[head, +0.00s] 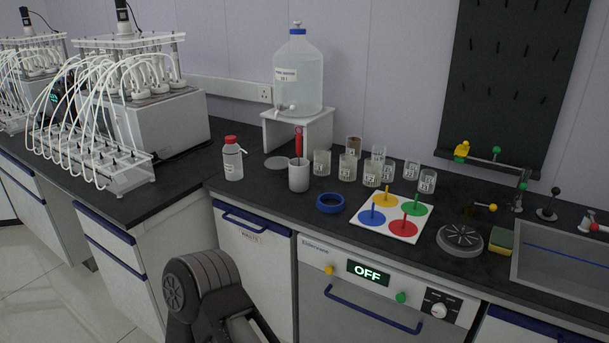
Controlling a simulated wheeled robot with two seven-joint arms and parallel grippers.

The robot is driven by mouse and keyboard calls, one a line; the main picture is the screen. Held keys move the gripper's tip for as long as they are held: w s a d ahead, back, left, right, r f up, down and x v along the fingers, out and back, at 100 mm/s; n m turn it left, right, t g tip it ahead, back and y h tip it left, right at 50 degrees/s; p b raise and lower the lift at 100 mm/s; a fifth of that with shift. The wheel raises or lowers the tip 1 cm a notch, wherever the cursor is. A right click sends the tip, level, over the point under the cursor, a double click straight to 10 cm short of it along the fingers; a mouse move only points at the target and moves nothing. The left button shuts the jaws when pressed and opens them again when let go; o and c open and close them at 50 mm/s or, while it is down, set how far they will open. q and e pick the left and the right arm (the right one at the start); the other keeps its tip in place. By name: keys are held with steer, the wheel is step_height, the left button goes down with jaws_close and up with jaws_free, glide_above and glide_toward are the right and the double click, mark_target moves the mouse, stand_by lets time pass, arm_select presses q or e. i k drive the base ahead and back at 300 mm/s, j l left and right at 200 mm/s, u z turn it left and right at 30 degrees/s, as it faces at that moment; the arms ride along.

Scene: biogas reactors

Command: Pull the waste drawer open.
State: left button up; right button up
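The waste drawer (267,275) is a tall white front under the black counter, with a label reading "WASTE" near its top. Its blue handle (240,224) runs across the upper part, below a blue top edge. The front looks flush with the cabinet, so the drawer is closed. A dark link of my arm rises from the bottom of the head view and covers part of the drawer's lower left. Neither of my grippers shows.
Right of the drawer is a dishwasher (450,330) with an "OFF" display and its own blue handle. Another white cabinet (112,260) is left. Floor (45,290) is clear at lower left.

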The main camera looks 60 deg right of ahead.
mark_target(261, 249)
steer(key=i+j, duration=0.55)
steer(key=z, duration=2.5)
